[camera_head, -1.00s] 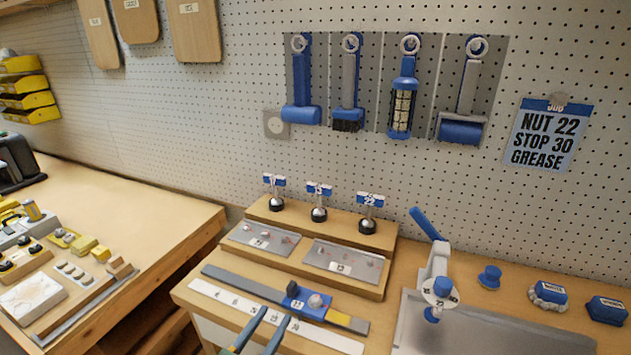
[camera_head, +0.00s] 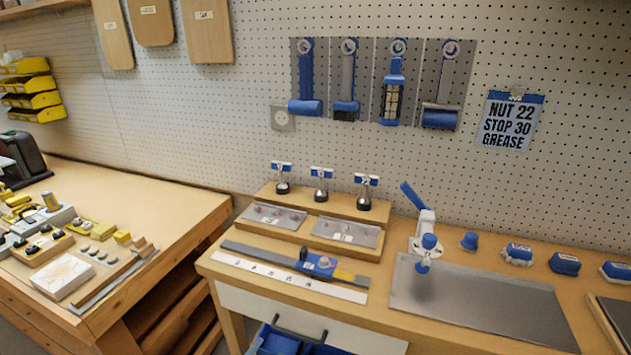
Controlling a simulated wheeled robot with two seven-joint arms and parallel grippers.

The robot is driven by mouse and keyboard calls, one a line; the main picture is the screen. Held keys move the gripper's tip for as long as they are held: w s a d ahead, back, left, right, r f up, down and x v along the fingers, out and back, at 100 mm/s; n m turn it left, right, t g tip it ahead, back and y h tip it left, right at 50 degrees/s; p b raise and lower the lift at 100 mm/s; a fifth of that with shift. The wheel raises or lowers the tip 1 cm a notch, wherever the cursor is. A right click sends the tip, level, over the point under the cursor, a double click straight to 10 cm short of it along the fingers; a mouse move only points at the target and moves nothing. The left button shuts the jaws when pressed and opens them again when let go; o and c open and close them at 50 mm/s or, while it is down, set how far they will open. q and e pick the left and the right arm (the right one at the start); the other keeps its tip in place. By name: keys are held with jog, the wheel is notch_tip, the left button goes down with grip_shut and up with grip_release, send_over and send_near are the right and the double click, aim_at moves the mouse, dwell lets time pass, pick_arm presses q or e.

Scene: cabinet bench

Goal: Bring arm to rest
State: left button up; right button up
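Neither of my grippers nor my arms shows in the head view, so whether they are open or shut is hidden. The bench (camera_head: 215,262) ahead carries a flat ruler strip (camera_head: 285,277) and a grey rail with a blue sliding block (camera_head: 318,264) on it. A white and blue lever press (camera_head: 424,240) stands upright at the rear edge of a grey metal plate (camera_head: 480,300).
A white drawer front (camera_head: 370,335) with a dark handle (camera_head: 300,328) is under the bench, with blue bins (camera_head: 275,342) below. A second wooden bench (camera_head: 150,200) stands left, holding several small parts. Tools hang on the pegboard (camera_head: 240,110). The grey plate is largely bare.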

pick_arm(q)
jog(key=s+a+f+m+g+y, duration=0.2)
jog(key=s+f+m+g, duration=0.2)
jog(key=s+f+m, duration=0.65)
jog(key=s+a+f+m+g+y, duration=0.1)
jog(key=s+f+m+g, duration=0.45)
jog(key=f, duration=0.85)
jog(key=s+a+f+m+g+y, duration=0.1)
jog(key=s+a+f+m+g, duration=0.1)
jog(key=s+m, duration=0.5)
jog(key=s+a+f+m+g+y, duration=0.1)
jog(key=s+a+f+m+g, duration=0.1)
jog(key=s+a+f+m, duration=0.2)
jog(key=s+m, duration=0.3)
jog(key=s, duration=0.5)
jog(key=shift+f, duration=0.35)
